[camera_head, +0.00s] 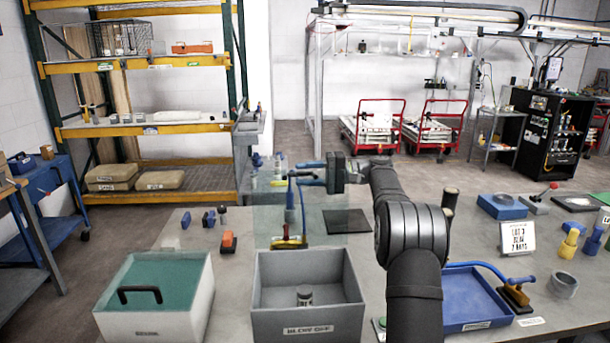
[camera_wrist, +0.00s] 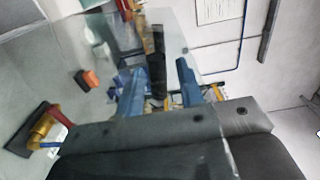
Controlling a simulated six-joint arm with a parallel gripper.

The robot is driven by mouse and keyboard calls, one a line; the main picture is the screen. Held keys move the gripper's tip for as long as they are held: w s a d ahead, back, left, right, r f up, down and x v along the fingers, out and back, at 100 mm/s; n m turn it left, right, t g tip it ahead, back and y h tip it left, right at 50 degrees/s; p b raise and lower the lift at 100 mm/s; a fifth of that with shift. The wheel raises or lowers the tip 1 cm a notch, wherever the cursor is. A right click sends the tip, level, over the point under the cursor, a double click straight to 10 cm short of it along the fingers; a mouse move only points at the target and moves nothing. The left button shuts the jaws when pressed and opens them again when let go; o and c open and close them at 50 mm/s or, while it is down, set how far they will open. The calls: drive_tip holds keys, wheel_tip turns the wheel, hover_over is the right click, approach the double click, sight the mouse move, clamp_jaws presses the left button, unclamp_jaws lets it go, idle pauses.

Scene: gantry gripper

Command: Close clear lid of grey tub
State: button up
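The grey tub (camera_head: 342,294) stands on the table at the front middle in the head view, open at the top, with a small dark-capped jar (camera_head: 304,295) inside. Its clear lid (camera_head: 268,215) stands raised, roughly upright, at the tub's back edge. My gripper (camera_head: 296,171) is at the height of the lid's upper edge, above and behind the tub. In the wrist view the two blue fingers (camera_wrist: 158,90) are apart, with a dark bar showing between them. The see-through lid overlaps them there, so contact with the lid cannot be told.
A white bin with a teal lid (camera_head: 176,276) stands left of the tub. A blue tray (camera_head: 463,297) lies right, beyond my arm. A dark mat (camera_head: 347,221) lies further back.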

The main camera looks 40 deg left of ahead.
drive_tip(key=shift+s+a, duration=0.15)
clamp_jaws()
